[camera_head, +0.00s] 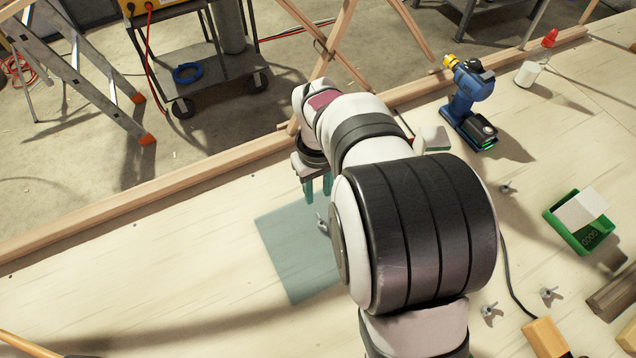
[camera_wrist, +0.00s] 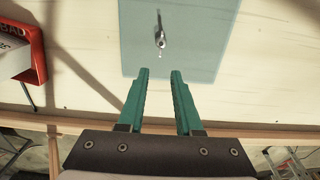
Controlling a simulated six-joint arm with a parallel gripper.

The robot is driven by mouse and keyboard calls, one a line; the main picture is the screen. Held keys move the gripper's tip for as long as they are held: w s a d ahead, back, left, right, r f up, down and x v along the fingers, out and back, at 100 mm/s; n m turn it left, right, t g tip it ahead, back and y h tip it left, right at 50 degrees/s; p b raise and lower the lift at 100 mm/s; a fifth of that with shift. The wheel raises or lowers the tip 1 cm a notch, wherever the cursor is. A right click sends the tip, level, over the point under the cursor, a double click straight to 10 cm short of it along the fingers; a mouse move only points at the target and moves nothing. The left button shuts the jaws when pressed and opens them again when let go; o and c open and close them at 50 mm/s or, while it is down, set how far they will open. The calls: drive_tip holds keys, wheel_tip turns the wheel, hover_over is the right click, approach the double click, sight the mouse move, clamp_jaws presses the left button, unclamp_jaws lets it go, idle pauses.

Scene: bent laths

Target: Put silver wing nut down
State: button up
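A silver wing nut (camera_head: 322,224) lies on the grey-green mat (camera_head: 290,265), and it also shows in the wrist view (camera_wrist: 160,38) near the middle of the mat (camera_wrist: 205,50). My gripper (camera_head: 318,196) hangs over the far part of the mat in the head view. In the wrist view my gripper (camera_wrist: 160,73) has its two teal fingers apart with nothing between them. The wing nut is beyond the fingertips, clear of them. My arm covers the right part of the mat in the head view.
Other wing nuts (camera_head: 505,188) lie loose on the bench to the right. A green tray (camera_head: 565,236) holds a white block. A blue drill (camera_head: 468,100) stands at the back. A red container marked BAD (camera_wrist: 38,55) is at the wrist view's left. A wooden rail (camera_head: 140,198) edges the bench.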

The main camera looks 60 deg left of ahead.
drive_tip(key=w+d+r+m, duration=0.3)
drive_tip(key=d+r+m, duration=0.1)
drive_tip(key=d, duration=0.4)
drive_tip(key=w+d+r+m, duration=0.3)
drive_tip(key=w+d+r, duration=0.1)
drive_tip(key=d, duration=0.3)
drive_tip(key=w+d+r+m, duration=0.3)
drive_tip(key=d+r+m, duration=0.1)
drive_tip(key=d, duration=0.4)
drive_tip(key=s+d+m+y, duration=0.1)
drive_tip(key=s+d+m, duration=0.4)
drive_tip(key=d, duration=0.3)
drive_tip(key=s+d+f+m, duration=0.1)
drive_tip(key=s+d+m, duration=0.4)
drive_tip(key=d+m, duration=0.2)
drive_tip(key=shift+d+m+y, duration=0.3)
drive_tip(key=shift+d+y, duration=0.1)
drive_tip(key=shift+d, duration=0.3)
drive_tip(key=shift+o, duration=0.6)
drive_tip(key=shift+w+f, duration=0.1)
drive_tip(key=n+h, duration=0.2)
drive_tip(key=n, duration=0.5)
hover_over(486, 313)
wheel_tip(486, 313, down, 5)
wheel_tip(486, 313, down, 16)
drive_tip(key=shift+f, duration=0.1)
clamp_jaws()
